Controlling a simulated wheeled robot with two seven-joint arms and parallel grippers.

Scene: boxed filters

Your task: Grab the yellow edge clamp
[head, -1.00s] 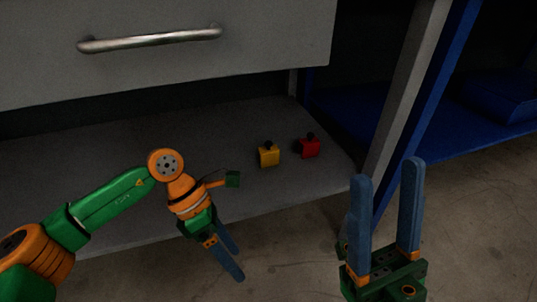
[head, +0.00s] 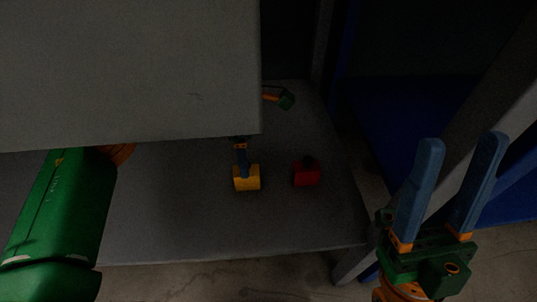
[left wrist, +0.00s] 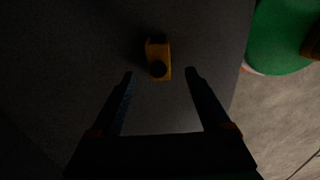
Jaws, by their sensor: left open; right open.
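The yellow edge clamp (head: 246,184) sits on the grey shelf, with a dark knob. In the left wrist view the clamp (left wrist: 158,50) lies just ahead of my left gripper (left wrist: 159,74), centred between its two open fingers, not gripped. My right gripper (head: 463,143) is open and empty, off to the right, away from the clamp.
A red clamp (head: 306,175) sits on the shelf (head: 190,225) just right of the yellow one. The grey drawer front (head: 130,70) overhangs the shelf. A grey post (head: 480,125) and blue shelving (head: 400,140) stand at the right.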

